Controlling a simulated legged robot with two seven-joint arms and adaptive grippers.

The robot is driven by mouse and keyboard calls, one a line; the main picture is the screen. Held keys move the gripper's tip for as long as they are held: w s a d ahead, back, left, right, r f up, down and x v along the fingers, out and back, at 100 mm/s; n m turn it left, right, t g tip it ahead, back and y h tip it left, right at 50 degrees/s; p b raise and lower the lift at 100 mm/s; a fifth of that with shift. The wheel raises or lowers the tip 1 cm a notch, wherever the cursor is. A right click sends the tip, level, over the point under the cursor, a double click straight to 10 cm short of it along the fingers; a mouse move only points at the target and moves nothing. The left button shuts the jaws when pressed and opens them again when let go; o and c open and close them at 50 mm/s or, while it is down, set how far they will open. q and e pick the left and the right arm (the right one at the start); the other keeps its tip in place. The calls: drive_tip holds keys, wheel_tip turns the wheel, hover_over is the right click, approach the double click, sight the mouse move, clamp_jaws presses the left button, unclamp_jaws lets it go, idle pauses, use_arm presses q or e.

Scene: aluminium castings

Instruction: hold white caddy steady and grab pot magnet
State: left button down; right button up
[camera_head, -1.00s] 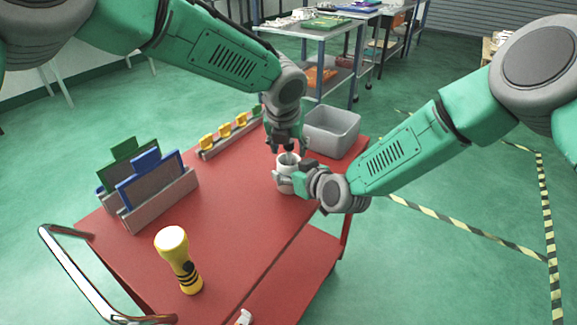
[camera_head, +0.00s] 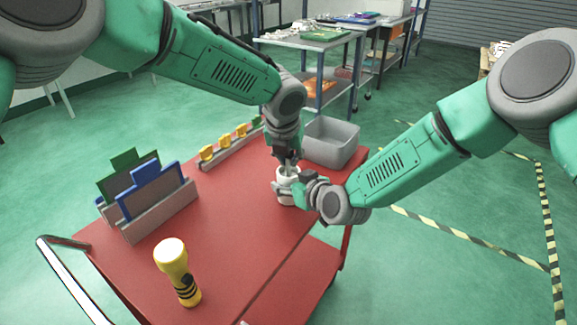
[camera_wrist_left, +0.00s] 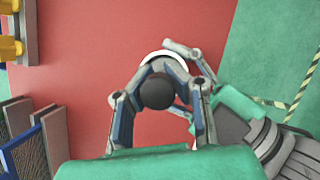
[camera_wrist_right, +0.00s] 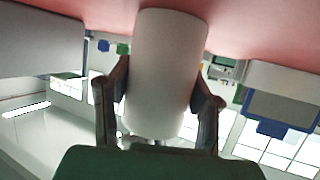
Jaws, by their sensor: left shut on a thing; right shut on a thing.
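The white caddy (camera_head: 287,197) is a pale cup standing on the red cart top. My right gripper (camera_head: 285,188) is shut on its side; in the right wrist view its fingers (camera_wrist_right: 160,105) flank the white wall (camera_wrist_right: 168,65). My left gripper (camera_head: 288,169) points down at the caddy's mouth from above. In the left wrist view its fingers (camera_wrist_left: 158,82) are closed on a dark round thing, which I take to be the pot magnet (camera_wrist_left: 157,93). The white rim (camera_wrist_left: 163,56) shows behind it. The magnet's lower part is hidden, so its depth in the caddy cannot be told.
A grey bin (camera_head: 331,142) stands behind the caddy. A rack with yellow pieces (camera_head: 224,140), a holder with blue and green panels (camera_head: 160,205), and a yellow flashlight (camera_head: 178,272) are on the cart's left side. The middle of the red top (camera_head: 225,225) is clear.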

use_arm(q)
wheel_tip(320, 180, up, 9)
use_arm(e)
drive_tip(key=o, duration=1.3)
